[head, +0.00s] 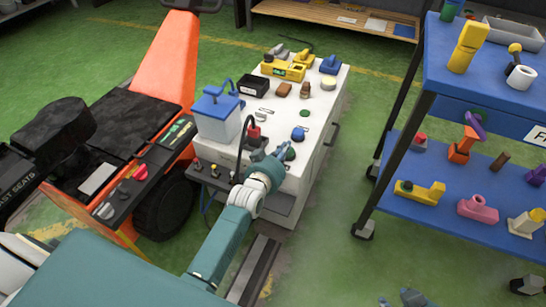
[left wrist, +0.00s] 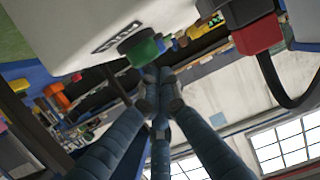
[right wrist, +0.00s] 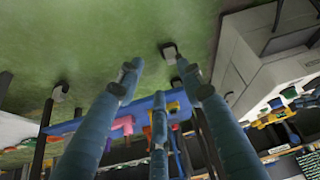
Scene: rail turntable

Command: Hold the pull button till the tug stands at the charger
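The orange tug (head: 165,75) with a black seat stands at the left, beside the white cabinet (head: 310,165). A green button (head: 290,153) sits on the cabinet's near end; it shows large in the left wrist view (left wrist: 138,46) next to a small label I cannot read. My left gripper (head: 284,155) is right at this button, its fingers brought together and holding nothing. The fingertips (left wrist: 160,78) overlap the button's edge in the left wrist view; I cannot tell whether they press it. My right gripper (right wrist: 158,80) has its fingers spread and empty. I cannot identify the charger for certain.
The cabinet top carries a blue-lidded box (head: 216,108), a blue button (head: 298,133), a yellow toy-like block (head: 283,69) and small parts. A blue shelf cart (head: 450,185) with several parts stands at the right. Green floor between cabinet and cart is clear.

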